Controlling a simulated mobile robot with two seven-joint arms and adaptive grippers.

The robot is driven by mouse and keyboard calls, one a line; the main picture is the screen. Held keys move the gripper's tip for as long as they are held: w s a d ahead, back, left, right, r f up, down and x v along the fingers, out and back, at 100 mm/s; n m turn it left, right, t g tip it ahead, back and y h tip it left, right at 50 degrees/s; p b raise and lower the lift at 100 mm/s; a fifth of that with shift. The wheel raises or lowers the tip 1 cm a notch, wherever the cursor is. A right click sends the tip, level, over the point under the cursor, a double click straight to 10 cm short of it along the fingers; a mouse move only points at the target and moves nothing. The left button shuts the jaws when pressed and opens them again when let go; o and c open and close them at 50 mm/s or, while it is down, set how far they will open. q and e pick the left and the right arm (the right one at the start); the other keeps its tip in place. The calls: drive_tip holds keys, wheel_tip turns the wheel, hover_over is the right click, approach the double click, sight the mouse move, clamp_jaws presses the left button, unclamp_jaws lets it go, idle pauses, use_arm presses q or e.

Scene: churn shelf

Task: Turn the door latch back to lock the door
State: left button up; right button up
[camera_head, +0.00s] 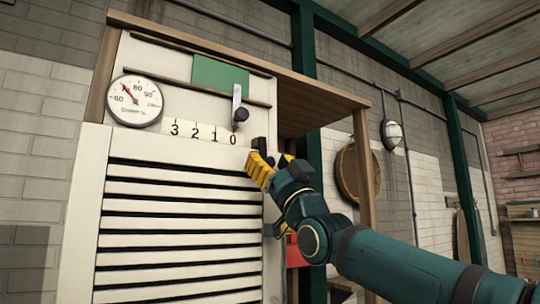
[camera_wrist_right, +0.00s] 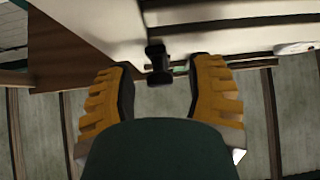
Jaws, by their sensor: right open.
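The white slatted cabinet door (camera_head: 180,225) appears closed. A small black latch (camera_head: 259,146) sits at the door's upper right edge. My right gripper (camera_head: 270,163), with yellow ribbed fingers, is just below and in front of the latch. In the right wrist view, the black latch (camera_wrist_right: 157,62) shows in the gap between the two open fingertips (camera_wrist_right: 160,70). Space shows on both sides of it, so the fingers look apart from it. The latch's exact turn is hard to tell. My left gripper is not in view.
Above the door are a round dial gauge (camera_head: 135,101), a 3-2-1-0 number strip (camera_head: 200,132), a green plate (camera_head: 220,75) and a metal lever with a black knob (camera_head: 240,113). An open wooden shelf bay (camera_head: 318,100) lies to the right, with a round wooden item (camera_head: 350,172) beyond.

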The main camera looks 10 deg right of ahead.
drive_tip(key=shift+c, duration=0.4)
clamp_jaws()
drive_tip(key=shift+a+m+t+h+b, duration=0.25)
drive_tip(key=shift+m+t+h+b, duration=0.25)
drive_tip(key=shift+m+h+b, duration=0.45)
drive_tip(key=shift+o, duration=0.4)
unclamp_jaws()
drive_tip(key=v, duration=1.2)
